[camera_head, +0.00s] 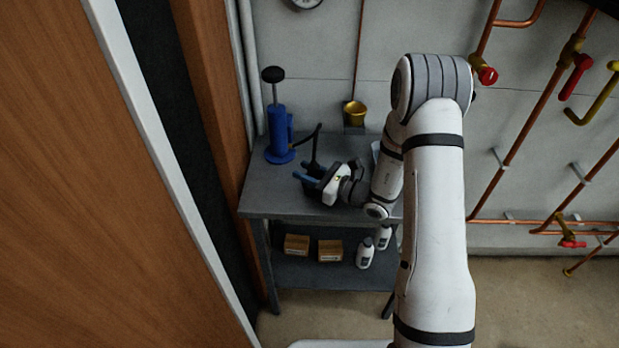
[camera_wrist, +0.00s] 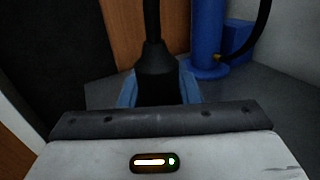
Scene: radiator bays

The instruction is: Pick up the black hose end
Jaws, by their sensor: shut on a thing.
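The black hose end (camera_wrist: 155,72) stands upright between the two blue fingers of my gripper (camera_wrist: 158,88) in the wrist view. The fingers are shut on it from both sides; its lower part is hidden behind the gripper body. In the head view my gripper (camera_head: 308,174) is low over the grey table at its left half. The black hose (camera_head: 317,140) rises from the grip there and bends over to the blue pump (camera_head: 279,135). The pump stands upright at the table's back left, and it also shows in the wrist view (camera_wrist: 207,35).
The grey table (camera_head: 262,200) has a lower shelf with two cardboard boxes (camera_head: 297,244) and white bottles (camera_head: 365,252). A wooden panel (camera_head: 215,80) is close on the left.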

